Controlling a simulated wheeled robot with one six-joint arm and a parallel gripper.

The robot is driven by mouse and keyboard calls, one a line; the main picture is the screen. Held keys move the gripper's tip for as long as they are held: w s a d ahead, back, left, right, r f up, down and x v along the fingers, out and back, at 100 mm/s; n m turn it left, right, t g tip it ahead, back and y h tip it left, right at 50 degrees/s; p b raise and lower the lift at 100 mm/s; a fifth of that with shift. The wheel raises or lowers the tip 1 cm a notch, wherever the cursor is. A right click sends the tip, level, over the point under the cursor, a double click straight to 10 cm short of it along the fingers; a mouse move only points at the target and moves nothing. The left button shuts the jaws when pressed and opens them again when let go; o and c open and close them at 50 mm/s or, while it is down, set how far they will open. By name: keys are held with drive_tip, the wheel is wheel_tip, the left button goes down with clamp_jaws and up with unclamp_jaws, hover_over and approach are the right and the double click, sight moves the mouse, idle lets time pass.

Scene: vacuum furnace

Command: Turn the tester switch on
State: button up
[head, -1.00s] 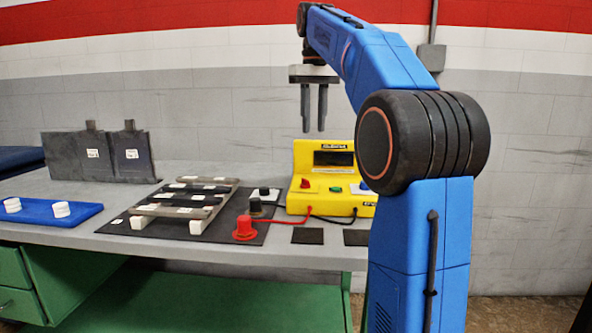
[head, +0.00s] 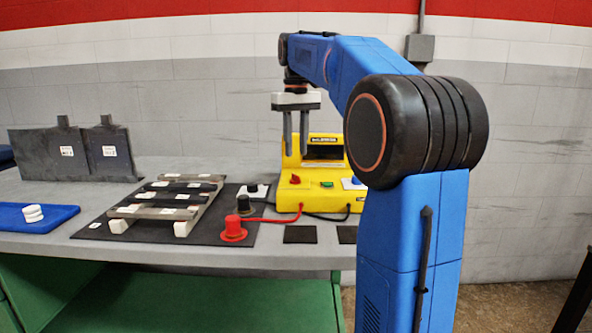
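The yellow tester (head: 308,200) stands on the bench, with a dark display (head: 324,152) on its upright back. On its sloped front are a red part (head: 295,179), a small green part (head: 327,184) and a blue part on a white plate (head: 353,184). Which of these is the switch, and its position, I cannot tell. My gripper (head: 295,152) points straight down with its two fingers apart and nothing between them. Its fingertips overlap the upper left of the tester in the picture. I cannot tell the depth gap.
Red (head: 233,230) and black (head: 245,205) clips with leads lie left of the tester. Bars rest on a rack on a black mat (head: 215,237). White discs sit on a blue tray (head: 60,214). Dark plates (head: 70,153) stand behind. Two small dark pads (head: 300,235) lie in front.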

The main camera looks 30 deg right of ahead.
sight(296, 175)
wheel_tip(296, 175, down, 7)
drive_tip(key=shift+f, duration=0.15)
idle(0.4)
clamp_jaws()
